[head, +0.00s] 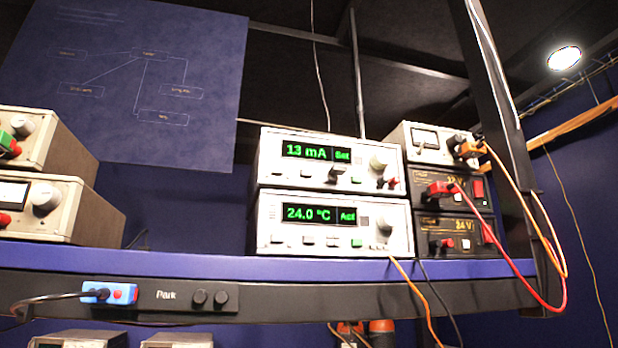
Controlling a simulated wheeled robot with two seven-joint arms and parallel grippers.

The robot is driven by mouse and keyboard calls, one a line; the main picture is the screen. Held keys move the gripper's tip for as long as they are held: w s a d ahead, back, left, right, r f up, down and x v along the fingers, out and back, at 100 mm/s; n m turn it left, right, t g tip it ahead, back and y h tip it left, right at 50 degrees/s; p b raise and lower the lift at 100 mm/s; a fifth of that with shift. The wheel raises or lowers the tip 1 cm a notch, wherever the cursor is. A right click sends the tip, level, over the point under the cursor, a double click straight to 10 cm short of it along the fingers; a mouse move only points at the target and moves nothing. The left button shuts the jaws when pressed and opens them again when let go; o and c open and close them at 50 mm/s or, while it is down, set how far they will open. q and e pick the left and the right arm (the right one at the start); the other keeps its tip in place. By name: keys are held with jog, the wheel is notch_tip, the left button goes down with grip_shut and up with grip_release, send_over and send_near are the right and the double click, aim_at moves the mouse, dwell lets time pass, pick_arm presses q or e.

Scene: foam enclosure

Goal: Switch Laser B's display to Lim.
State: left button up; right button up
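Two stacked white instruments stand on the shelf in the middle. The upper instrument's green display (316,152) reads "13 mA" with "Set" at its right end. Below that display is a row of small buttons, with a dark part (337,170) near the middle. A round knob (378,162) is at the right. The lower instrument's display (320,215) reads "24.0 °C" with "Act". It has a similar row of buttons (307,240) and a knob (383,224). I cannot read which unit is Laser B. Neither of my grippers is in view.
Stacked instruments (40,207) stand at the left. Power supplies (455,188) with orange and red cables stand close at the right, beside a dark upright post (500,110). The blue shelf edge (260,268) runs below. A "Park" panel (170,295) has a blue plug (105,293).

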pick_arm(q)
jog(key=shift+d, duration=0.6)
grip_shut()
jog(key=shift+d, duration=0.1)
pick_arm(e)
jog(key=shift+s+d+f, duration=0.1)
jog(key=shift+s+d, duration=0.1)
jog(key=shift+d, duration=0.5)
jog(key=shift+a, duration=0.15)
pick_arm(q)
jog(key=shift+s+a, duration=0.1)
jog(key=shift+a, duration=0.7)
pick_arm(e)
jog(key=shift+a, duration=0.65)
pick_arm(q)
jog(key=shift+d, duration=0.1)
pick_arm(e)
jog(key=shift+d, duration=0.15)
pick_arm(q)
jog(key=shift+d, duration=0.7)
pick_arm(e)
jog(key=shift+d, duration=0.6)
